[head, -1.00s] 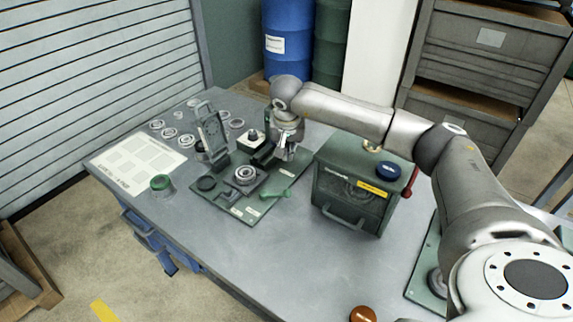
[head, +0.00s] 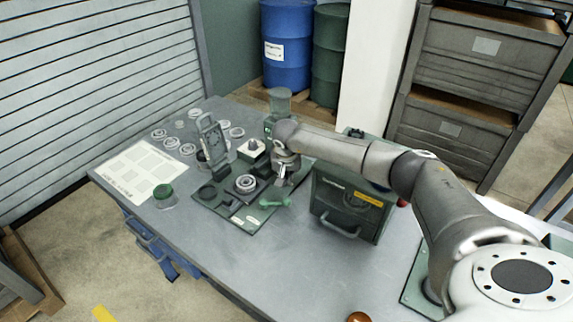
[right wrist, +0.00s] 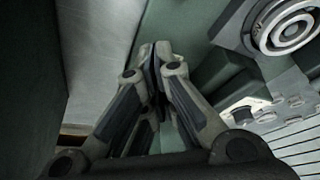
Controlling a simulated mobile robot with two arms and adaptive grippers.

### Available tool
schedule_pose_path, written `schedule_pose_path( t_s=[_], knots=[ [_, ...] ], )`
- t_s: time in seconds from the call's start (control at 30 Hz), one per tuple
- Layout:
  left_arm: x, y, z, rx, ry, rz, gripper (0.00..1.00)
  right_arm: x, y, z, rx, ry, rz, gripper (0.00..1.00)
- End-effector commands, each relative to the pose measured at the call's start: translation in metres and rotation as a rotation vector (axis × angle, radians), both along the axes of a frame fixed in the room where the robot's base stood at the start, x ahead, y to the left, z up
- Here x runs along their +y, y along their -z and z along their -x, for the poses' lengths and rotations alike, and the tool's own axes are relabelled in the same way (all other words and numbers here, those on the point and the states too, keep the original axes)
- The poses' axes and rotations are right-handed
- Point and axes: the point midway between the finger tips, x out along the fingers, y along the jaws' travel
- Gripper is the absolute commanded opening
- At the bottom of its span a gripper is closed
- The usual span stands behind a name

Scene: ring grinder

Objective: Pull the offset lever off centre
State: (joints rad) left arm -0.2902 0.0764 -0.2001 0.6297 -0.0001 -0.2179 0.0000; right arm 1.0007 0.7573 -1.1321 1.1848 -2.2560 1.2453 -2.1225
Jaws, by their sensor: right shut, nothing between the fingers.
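A green lever (head: 275,203) lies at the right front of the dark green fixture plate (head: 238,222) in the head view. I take it to be the offset lever. My right gripper (head: 282,182) is just behind and above the lever, with its fingers pointing down. I cannot tell whether it touches the lever. In the right wrist view the fingertips (right wrist: 157,58) are together and empty, low over green surfaces. The lever is not clearly distinguishable there. A metal ring (head: 245,183) sits on the fixture's block, and it also shows in the right wrist view (right wrist: 287,27). My left gripper is out of view.
A green box-shaped machine (head: 345,205) with a front handle stands close to the right of my gripper. The bench front (head: 225,255) is clear.

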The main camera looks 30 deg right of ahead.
Motion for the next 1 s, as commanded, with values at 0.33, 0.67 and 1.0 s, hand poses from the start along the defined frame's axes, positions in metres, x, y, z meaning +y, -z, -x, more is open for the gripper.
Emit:
schedule_pose_path(
  t_s=[0.33, 0.67, 1.0],
  knots=[
    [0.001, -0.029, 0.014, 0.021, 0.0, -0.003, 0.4, 0.017, 0.009, 0.028, 0.003, 0.0, 0.001, 0.0],
    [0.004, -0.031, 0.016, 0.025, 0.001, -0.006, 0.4, 0.021, 0.013, 0.032, 0.001, 0.001, 0.0, 0.0],
    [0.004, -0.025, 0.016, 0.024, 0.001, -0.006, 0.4, 0.019, 0.014, 0.03, 0.0, 0.014, 0.0, 0.0]
  ],
)
